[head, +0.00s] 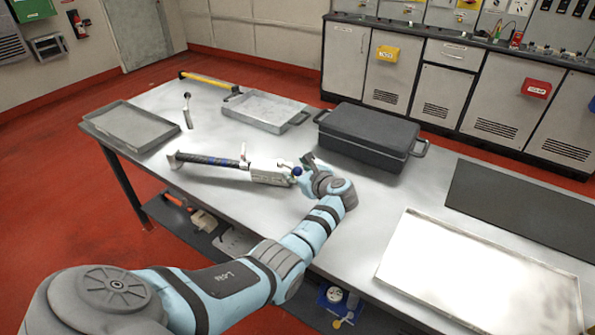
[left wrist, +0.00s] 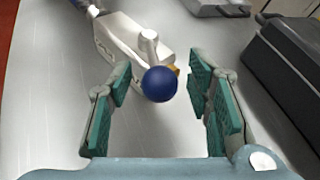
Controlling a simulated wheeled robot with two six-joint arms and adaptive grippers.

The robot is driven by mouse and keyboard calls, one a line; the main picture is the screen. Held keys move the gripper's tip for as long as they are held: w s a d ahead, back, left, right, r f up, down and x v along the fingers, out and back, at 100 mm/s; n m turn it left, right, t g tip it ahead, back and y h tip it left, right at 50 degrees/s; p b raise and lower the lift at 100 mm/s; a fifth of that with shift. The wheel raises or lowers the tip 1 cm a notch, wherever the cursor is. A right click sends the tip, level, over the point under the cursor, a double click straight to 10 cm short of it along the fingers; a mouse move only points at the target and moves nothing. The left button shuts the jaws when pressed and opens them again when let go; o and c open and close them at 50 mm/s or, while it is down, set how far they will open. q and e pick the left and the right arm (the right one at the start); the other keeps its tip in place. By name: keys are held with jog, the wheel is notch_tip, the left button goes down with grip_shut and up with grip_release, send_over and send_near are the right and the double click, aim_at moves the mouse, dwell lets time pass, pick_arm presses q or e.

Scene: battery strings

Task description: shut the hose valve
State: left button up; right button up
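The hose valve (head: 266,173) is a pale metal body lying on the table, joined to a dark hose (head: 212,160) with blue marks. A blue ball knob (head: 297,171) sits at the valve's right end on a short metal lever. In the left wrist view the blue knob (left wrist: 159,84) is between the fingers, with a gap on each side, and the valve body (left wrist: 125,38) is behind it. My left gripper (head: 306,170) is open at the knob; its green pads (left wrist: 160,90) appear clear of it. The knob hides part of the lever. My right gripper is not in view.
A black case (head: 368,135) stands close behind my left gripper. A grey tray (head: 264,110), another tray (head: 130,126) and a small metal hook-like part (head: 187,111) lie further left. A bright shallow tray (head: 480,275) and a dark mat (head: 525,205) lie right.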

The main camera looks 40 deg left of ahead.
pick_arm(q)
jog(key=v, duration=1.2)
